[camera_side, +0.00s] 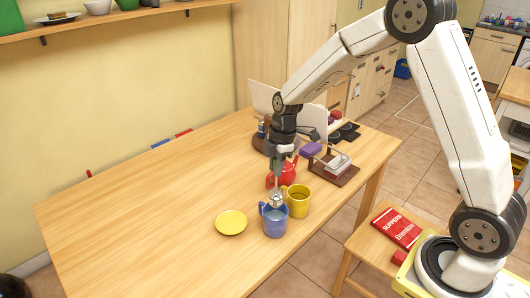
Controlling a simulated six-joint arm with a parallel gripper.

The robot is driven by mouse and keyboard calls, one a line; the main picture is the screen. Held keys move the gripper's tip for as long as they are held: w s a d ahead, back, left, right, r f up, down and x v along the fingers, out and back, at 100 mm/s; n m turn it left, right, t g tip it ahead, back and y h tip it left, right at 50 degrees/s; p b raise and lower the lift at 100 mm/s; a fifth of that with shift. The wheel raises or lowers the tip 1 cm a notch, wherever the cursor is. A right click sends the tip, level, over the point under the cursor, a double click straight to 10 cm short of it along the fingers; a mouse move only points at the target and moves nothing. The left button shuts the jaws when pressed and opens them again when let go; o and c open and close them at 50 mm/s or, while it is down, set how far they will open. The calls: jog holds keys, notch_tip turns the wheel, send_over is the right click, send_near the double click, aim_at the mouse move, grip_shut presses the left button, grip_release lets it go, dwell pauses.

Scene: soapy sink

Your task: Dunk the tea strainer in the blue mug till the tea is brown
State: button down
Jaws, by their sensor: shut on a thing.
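The blue mug (275,225) stands upright on the wooden table. My gripper (276,178) points down above it and is shut on the tea strainer (277,199). The small metal strainer hangs at the mouth of the blue mug, near its rim. I cannot tell whether its lower end is inside the mug. The tea and its colour cannot be made out at this size.
A yellow mug (299,202) stands close to the right of the blue mug. A red teapot (289,175) is just behind the gripper. A yellow saucer (231,222) lies to the left. A rack with a purple sponge (311,150) stands behind right. The table's left part is clear.

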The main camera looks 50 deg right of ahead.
aim_at(275, 193)
jog(key=shift+f, duration=5.2)
jog(key=shift+r, duration=0.15)
jog(key=shift+r, duration=0.65)
jog(key=shift+f, duration=0.1)
jog(key=shift+f, duration=0.7)
jog(key=shift+r, duration=0.1)
jog(key=shift+r, duration=0.7)
jog(key=shift+f, duration=0.1)
